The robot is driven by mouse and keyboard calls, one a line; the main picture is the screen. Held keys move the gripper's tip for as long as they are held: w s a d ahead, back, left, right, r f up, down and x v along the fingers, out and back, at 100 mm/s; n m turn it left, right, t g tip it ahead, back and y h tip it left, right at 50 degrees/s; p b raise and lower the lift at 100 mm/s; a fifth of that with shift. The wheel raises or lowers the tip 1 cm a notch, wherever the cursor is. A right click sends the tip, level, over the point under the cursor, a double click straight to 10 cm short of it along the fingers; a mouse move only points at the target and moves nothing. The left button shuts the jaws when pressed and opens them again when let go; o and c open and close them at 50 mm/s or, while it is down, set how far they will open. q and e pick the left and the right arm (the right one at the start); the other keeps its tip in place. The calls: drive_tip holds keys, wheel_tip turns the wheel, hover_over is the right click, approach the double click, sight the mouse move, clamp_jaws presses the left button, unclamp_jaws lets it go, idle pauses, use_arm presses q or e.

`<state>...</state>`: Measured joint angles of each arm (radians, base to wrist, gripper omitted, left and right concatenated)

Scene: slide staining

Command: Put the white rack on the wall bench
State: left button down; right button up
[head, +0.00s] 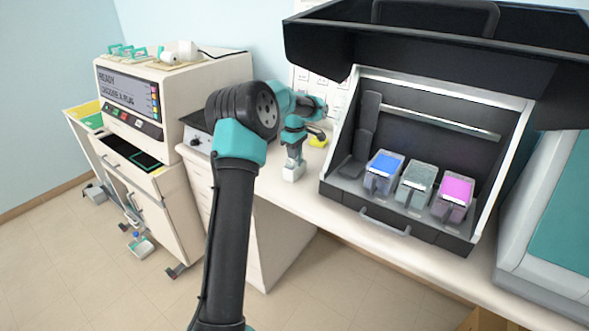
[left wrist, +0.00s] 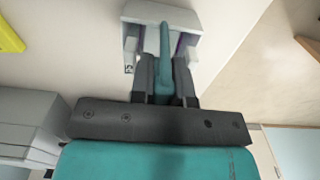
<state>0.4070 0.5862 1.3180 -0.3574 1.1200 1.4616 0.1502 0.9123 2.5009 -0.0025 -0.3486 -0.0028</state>
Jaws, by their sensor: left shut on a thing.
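The white rack (head: 293,172) is a small pale block with a teal handle; it also shows at the top of the left wrist view (left wrist: 190,17). My left gripper (head: 294,153) is shut on the rack's handle, with its two dark fingers (left wrist: 163,78) on either side of it. The rack is over the wall bench (head: 300,202), near its front edge, left of the dark staining station. I cannot tell whether its underside touches the bench. My right gripper is not in view.
The open staining station (head: 375,210) holds blue, grey and magenta containers. A yellow item (head: 318,141) lies on the bench behind the rack. A grey device (head: 197,138) stands to the left. The printer-like machine (head: 180,95) is farther left, with an open drawer.

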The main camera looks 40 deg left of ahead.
use_arm(q)
drive_tip(key=shift+r, duration=0.1)
drive_tip(key=shift+r, duration=1.6)
drive_tip(key=shift+s+r, duration=0.1)
drive_tip(key=shift+s, duration=0.15)
drive_tip(key=s+d, duration=0.3)
drive_tip(key=s, duration=1.4)
drive_tip(key=shift+s, duration=0.15)
